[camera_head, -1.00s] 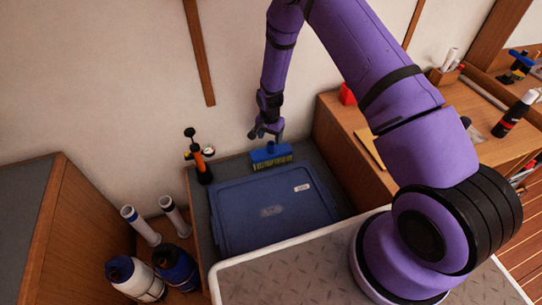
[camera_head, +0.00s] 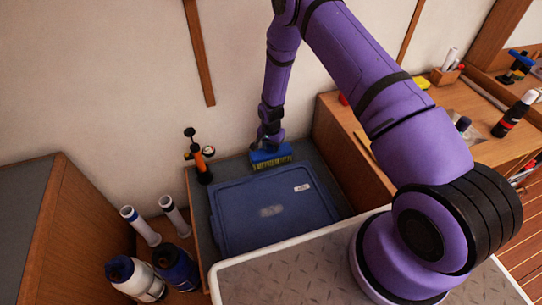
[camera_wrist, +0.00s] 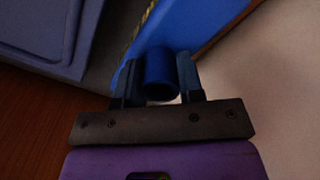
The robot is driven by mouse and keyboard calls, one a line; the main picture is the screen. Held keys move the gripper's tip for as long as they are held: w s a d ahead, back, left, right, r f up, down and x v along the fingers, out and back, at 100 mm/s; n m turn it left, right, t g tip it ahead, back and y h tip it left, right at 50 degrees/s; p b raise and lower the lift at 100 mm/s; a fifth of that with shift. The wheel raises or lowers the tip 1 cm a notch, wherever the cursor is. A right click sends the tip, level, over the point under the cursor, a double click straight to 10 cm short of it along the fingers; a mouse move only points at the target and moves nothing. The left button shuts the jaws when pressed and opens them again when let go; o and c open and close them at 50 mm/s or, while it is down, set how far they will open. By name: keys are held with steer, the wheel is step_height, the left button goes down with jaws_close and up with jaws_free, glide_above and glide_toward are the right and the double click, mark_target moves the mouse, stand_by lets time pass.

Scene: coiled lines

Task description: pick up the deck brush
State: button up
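The deck brush (camera_head: 268,157) has a blue head with yellow bristles. It is on the grey bench top behind the blue lidded bin, near the wall. My gripper (camera_head: 266,144) is down at the top of the brush. In the wrist view, its two dark fingers (camera_wrist: 160,80) stand on either side of the brush's round blue socket (camera_wrist: 160,74), with little or no gap, and look shut on it. The blue head and a strip of yellow bristles show beyond.
The blue bin (camera_head: 275,212) lies just in front of the brush. An orange and black pump (camera_head: 202,168) stands to the left. A wooden cabinet (camera_head: 350,150) rises close on the right, and the wall is right behind. Bottles (camera_head: 175,268) stand at lower left.

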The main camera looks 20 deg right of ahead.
jaws_close()
steer(key=shift+r, duration=0.15)
step_height(320, 180, up, 10)
stand_by(0.3)
